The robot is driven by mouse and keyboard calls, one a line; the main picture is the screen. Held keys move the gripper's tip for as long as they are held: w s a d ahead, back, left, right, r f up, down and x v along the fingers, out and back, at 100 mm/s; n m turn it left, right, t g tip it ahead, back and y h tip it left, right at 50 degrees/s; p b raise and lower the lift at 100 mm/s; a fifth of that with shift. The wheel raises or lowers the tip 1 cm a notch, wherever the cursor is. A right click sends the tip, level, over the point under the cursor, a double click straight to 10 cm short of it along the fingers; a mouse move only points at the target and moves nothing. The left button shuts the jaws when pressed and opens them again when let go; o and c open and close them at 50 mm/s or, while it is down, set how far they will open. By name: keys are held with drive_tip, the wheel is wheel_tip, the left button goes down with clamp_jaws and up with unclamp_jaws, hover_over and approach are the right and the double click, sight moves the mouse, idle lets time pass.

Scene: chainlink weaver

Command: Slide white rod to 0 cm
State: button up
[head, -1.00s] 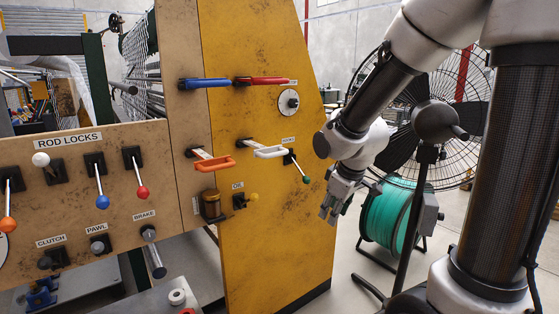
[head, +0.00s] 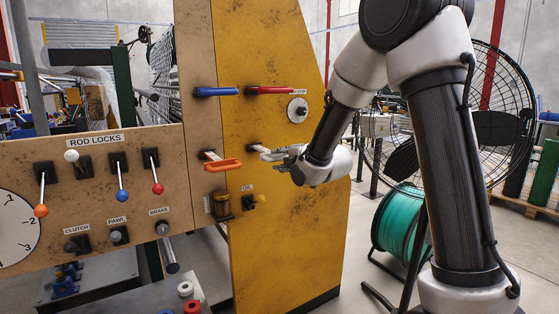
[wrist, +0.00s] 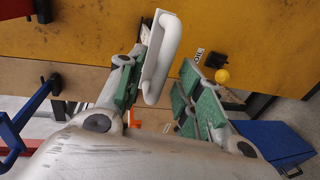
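The white rod's handle is a white loop sticking out of the yellow panel (head: 307,235). In the wrist view the white handle (wrist: 168,50) lies between the fingers, nearer the left one; whether it touches is unclear. My gripper (head: 274,154) is open around the handle and not closed on it. It also shows in the wrist view (wrist: 157,80), with green-padded fingers apart on either side. In the head view the fingers hide most of the handle, and a short piece of its rod shows to their left. The rod's scale is not readable.
The orange handle (head: 222,165) sticks out close on the left. Blue (head: 216,92) and red (head: 270,90) handles are above. A yellow knob (head: 260,199) is just below. Rod-lock levers, one white-tipped (head: 72,156), stand on the left panel. A fan (head: 500,128) and green reel (head: 396,220) are at right.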

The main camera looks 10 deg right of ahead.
sight(265, 150)
drive_tip(key=shift+x, duration=0.9)
clamp_jaws()
drive_tip(key=x, duration=0.3)
drive_tip(key=r+x, duration=0.1)
drive_tip(key=x, duration=0.2)
drive_tip(key=r+x, duration=0.1)
drive_tip(key=x, duration=0.3)
drive_tip(key=shift+w+r, duration=0.1)
drive_tip(key=shift+w, duration=0.1)
drive_tip(key=shift+r, duration=0.1)
drive_tip(key=shift+c, duration=0.7)
unclamp_jaws()
drive_tip(key=shift+w+a, duration=0.1)
drive_tip(key=shift+w, duration=0.1)
drive_tip(key=shift+o, duration=0.7)
drive_tip(key=shift+s, duration=0.1)
